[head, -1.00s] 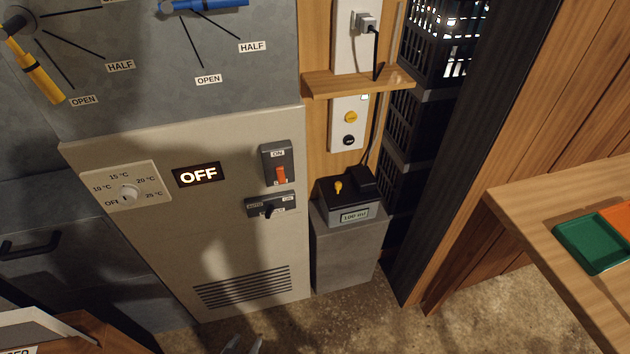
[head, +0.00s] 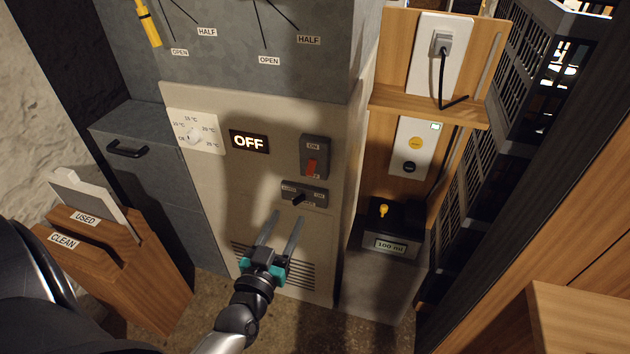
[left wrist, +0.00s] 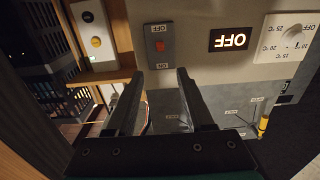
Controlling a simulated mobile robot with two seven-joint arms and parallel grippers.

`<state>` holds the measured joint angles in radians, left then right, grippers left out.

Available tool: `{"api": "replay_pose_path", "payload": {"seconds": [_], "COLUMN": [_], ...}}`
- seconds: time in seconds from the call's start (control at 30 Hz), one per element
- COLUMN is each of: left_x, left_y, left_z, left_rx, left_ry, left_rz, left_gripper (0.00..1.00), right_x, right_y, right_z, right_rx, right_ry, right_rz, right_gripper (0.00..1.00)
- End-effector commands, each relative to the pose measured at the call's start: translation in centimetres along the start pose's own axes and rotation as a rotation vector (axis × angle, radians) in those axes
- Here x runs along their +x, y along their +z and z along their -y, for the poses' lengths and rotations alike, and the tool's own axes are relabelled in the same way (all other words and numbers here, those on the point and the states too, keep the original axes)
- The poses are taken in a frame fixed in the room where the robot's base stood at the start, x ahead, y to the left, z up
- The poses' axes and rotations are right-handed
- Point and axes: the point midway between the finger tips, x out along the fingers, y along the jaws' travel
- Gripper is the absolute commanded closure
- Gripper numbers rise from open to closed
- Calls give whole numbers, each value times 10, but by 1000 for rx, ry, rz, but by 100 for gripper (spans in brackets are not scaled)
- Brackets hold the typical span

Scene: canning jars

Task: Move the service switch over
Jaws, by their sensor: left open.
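Two switches are on the beige panel (head: 215,172). The upper one is a grey plate with a red rocker (head: 311,167), tilted toward its lower OFF label; it also shows upside down in the left wrist view (left wrist: 159,46). Below it is a small dark plate (head: 316,197) with a black lever (head: 299,198) and small labels at its ends, too small to read surely. I cannot tell which is the service switch. My left gripper (head: 287,216) is open and empty, its fingertips in front of the panel just below the lever plate. Its fingers (left wrist: 159,76) also show apart in the left wrist view. My right gripper is not in view.
A lit OFF display (head: 249,142) and a temperature dial (head: 195,134) are left of the switches. A grey box with a black device (head: 391,223) stands to the right, under a wooden shelf (head: 430,105). A wooden holder marked USED and CLEAN (head: 120,243) is at left.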

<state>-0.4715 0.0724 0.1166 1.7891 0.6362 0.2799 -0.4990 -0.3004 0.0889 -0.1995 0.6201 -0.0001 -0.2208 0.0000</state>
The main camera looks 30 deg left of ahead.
Motion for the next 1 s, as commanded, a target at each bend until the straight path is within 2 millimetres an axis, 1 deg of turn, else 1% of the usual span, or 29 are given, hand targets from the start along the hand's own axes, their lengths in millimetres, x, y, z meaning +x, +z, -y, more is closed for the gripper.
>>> {"api": "replay_pose_path", "payload": {"seconds": [0.23,0.47,0.63,0.8,1.0], "left_x": [37,76,103,126,142], "left_y": [0,1,1,1,1], "left_z": [0,0,-1,-1,-1], "left_rx": [0,-1,0,0,0], "left_ry": [0,0,1,2,2], "left_rz": [-3,-2,-1,0,1], "left_gripper": [48,48,48,48,48], "right_x": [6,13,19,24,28], "right_y": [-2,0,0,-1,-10], "right_z": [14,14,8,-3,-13], "right_rx": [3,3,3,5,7], "right_ry": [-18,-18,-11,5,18], "right_rz": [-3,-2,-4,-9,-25], "right_gripper": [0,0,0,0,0]}}
